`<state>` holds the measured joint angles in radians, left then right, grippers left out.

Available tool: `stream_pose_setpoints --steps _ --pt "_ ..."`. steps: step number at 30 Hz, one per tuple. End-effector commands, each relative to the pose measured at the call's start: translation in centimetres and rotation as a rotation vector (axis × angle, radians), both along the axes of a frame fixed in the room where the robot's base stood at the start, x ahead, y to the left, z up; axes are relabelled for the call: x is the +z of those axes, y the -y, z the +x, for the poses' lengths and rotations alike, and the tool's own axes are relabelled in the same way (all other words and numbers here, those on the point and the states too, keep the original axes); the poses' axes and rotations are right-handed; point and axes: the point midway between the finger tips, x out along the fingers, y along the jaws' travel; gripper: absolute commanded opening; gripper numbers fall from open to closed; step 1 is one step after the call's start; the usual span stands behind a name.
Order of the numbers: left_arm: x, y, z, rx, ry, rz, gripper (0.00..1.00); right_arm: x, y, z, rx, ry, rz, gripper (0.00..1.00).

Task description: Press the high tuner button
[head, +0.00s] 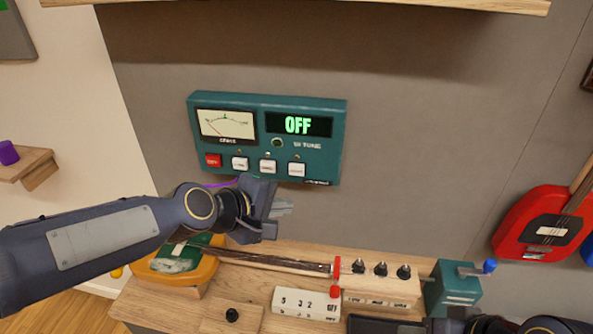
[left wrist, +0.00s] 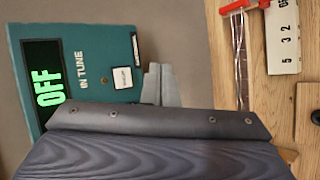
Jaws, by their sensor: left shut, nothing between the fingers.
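The teal tuner box (head: 267,137) is on the grey wall, with a needle meter and a display (head: 298,124) reading "OFF" in green. Below are a red button (head: 213,160) and three white buttons: left (head: 240,163), middle (head: 267,166) and right (head: 296,169). Their labels are too small to read. My left gripper (head: 284,207) is shut and empty, just below the right white button, apart from it in the picture. In the left wrist view, the fingertips (left wrist: 160,84) are beside one white button (left wrist: 122,77); the other buttons are hidden or out of frame.
A wooden bench below holds a stringed instrument (head: 270,260), a white number block (head: 305,304), a knob block (head: 380,280) and a teal crank box (head: 452,288). A red guitar (head: 545,228) hangs at right. A shelf (head: 300,5) runs above. The wall around the tuner is clear.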

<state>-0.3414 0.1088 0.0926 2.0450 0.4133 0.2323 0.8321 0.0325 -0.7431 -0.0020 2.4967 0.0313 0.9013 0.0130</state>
Motion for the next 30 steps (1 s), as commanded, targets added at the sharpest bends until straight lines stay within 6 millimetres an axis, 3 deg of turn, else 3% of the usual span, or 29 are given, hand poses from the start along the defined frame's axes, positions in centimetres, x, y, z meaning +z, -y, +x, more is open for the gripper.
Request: stream_pose_setpoints --steps 16,30 --pt "0.0 1.3 6.9 0.001 0.0 0.001 0.0 -0.1 0.0 0.0 0.0 0.0 0.0 0.36" --pt "0.0 1.5 7.9 0.001 0.0 0.001 0.0 -0.1 0.0 0.0 0.0 0.0 0.0 0.36"
